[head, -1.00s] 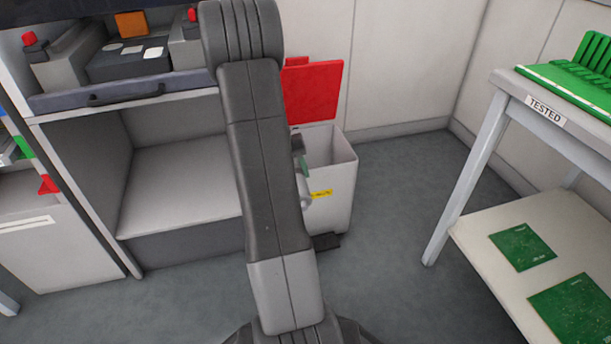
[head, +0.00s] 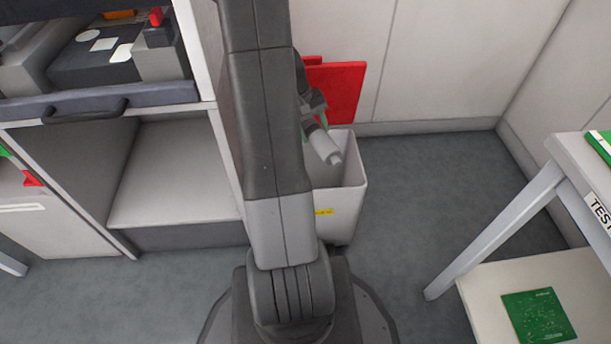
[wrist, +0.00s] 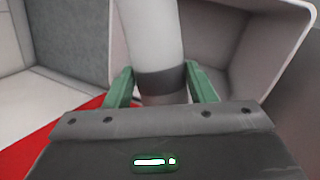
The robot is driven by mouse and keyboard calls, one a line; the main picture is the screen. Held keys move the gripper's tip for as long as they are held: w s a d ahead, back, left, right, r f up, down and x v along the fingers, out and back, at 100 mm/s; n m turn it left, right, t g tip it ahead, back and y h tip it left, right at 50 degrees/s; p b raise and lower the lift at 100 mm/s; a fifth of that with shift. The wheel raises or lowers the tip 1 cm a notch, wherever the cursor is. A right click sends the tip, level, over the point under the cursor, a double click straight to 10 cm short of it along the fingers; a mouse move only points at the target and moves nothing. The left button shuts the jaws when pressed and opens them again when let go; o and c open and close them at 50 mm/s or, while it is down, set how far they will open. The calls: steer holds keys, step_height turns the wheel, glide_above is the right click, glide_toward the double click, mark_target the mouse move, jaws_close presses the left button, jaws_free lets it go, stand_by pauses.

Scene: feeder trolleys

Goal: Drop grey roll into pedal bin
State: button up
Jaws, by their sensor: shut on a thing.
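The grey roll (head: 324,144) is a pale cylinder, tilted, with its free end over the mouth of the pedal bin. In the wrist view the roll (wrist: 152,35) has a dark band and sits between green fingers. My gripper (wrist: 161,84) is shut on the roll; in the head view the gripper (head: 312,116) is partly hidden behind my arm. The pedal bin (head: 352,192) is a white box with a yellow label. Its red lid (head: 340,92) stands open against the wall. In the wrist view the bin's rim (wrist: 296,50) shows behind the roll.
A cabinet (head: 165,185) with an open lower bay stands left of the bin. Its drawer (head: 100,104) above holds boxes. A table with a "TESTED" label (head: 599,211) and a green board (head: 538,315) stands at the right. The floor between bin and table is clear.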

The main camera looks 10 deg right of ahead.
steer(key=shift+w+d+r, duration=0.1)
steer(key=shift+r, duration=0.15)
steer(key=shift+f, duration=0.2)
step_height(320, 180, down, 6)
steer(key=b, duration=0.5)
steer(key=shift+r, duration=0.15)
steer(key=o, duration=1.2)
steer(key=shift+c, duration=0.2)
steer(key=s+p+v, duration=0.1)
steer(key=p+v, duration=0.4)
steer(key=v, duration=0.8)
steer(key=shift+w+r+p, duration=0.4)
steer(key=shift+w, duration=0.05)
